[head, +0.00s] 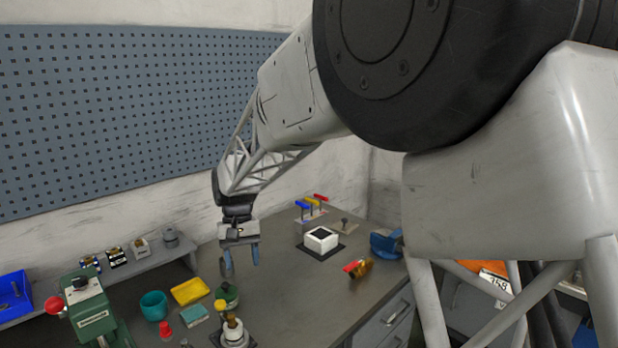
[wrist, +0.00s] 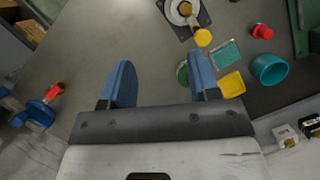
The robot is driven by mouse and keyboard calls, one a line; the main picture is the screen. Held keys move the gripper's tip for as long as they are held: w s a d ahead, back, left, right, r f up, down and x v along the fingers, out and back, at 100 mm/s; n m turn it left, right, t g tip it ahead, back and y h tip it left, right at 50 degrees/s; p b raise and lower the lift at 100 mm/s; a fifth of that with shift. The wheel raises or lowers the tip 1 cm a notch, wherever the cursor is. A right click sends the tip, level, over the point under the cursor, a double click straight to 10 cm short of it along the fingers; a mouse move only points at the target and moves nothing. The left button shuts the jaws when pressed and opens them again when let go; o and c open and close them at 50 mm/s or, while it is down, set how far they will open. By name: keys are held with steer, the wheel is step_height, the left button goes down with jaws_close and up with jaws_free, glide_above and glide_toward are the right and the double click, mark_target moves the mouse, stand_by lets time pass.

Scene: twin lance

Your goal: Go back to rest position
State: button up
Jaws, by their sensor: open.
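My gripper (head: 240,262) hangs from my arm above the workbench (head: 285,290), its two blue fingers pointing down. The fingers are apart with nothing between them. In the wrist view my gripper (wrist: 160,85) also shows open, with grey bench surface between the fingers. The right finger partly hides a green round object (wrist: 182,73). How high the fingertips are above the bench is hard to tell.
Right are a white block (head: 320,239), blue vise (head: 386,245) and coloured-handled tools (head: 312,204). A pegboard (head: 120,110) covers the back wall. The middle bench is clear.

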steer(key=s+d+r+m+t, duration=0.1)
steer(key=s+d+r, duration=0.2)
steer(key=d, duration=0.4)
steer(key=s+d+r+t, duration=0.1)
steer(key=s+d+r, duration=0.2)
steer(key=d, duration=0.3)
steer(key=s+d+m+t, duration=0.3)
steer(key=s+d+t, duration=0.1)
steer(key=s+d, duration=1.8)
steer(key=s+f, duration=0.1)
steer(key=s, duration=0.3)
steer(key=shift+s+y, duration=0.2)
steer(key=shift+y, duration=0.2)
